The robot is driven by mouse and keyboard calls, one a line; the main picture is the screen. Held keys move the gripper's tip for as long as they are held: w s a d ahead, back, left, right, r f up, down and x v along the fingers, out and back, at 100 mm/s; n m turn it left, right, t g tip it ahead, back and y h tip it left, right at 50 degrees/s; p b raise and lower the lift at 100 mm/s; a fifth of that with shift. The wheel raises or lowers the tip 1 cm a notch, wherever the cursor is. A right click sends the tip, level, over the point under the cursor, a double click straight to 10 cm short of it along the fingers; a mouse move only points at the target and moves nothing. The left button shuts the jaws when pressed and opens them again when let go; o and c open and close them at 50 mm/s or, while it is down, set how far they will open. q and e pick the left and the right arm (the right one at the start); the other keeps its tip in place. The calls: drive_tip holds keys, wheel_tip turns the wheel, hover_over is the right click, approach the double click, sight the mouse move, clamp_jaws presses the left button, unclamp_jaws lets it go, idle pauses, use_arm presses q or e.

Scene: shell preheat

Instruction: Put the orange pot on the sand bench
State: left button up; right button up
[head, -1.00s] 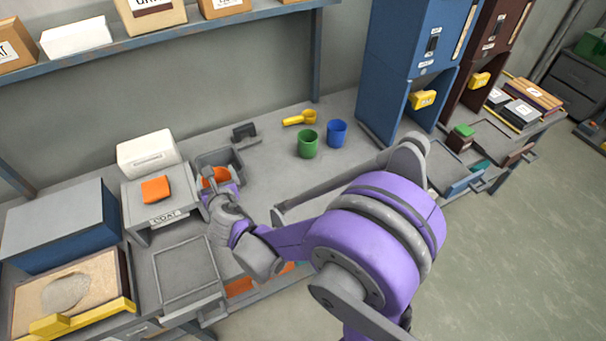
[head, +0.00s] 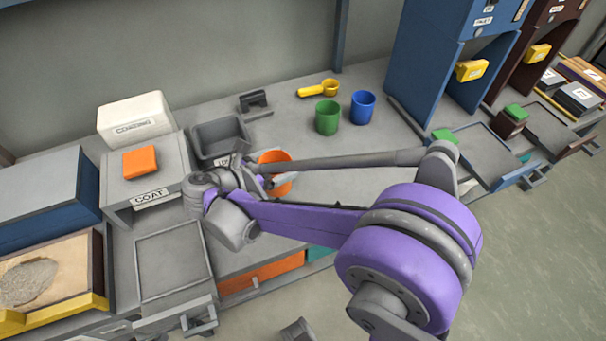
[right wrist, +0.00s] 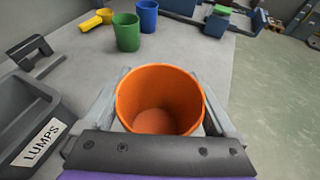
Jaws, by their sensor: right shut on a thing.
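The orange pot (head: 277,180) is an open cup, upright and empty inside, as the right wrist view shows (right wrist: 160,112). My right gripper (head: 256,176) is shut on it, one finger on each side, and partly hides it in the head view. The pot is just right of the grey LUMPS bin; whether it touches the bench top is hard to tell. A sand-filled tray (head: 98,270) with a yellow front edge is at the far left, seemingly the sand bench. My left gripper is not in view.
The grey LUMPS bin (head: 199,135) and the COAT stand (head: 173,165), with an orange block (head: 140,162) on it, lie between pot and sand. A green cup (head: 327,118) and blue cup (head: 362,108) stand behind. A bare grey tray (head: 172,262) is front left.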

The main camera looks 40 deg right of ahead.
wheel_tip(320, 180, down, 9)
drive_tip(key=shift+w+r+b, duration=0.1)
drive_tip(key=shift+b, duration=0.6)
drive_tip(key=o, duration=1.2)
drive_tip(key=shift+c, duration=0.2)
drive_tip(key=shift+o, duration=0.4)
drive_tip(key=v, duration=1.2)
drive_tip(key=shift+p, duration=0.35)
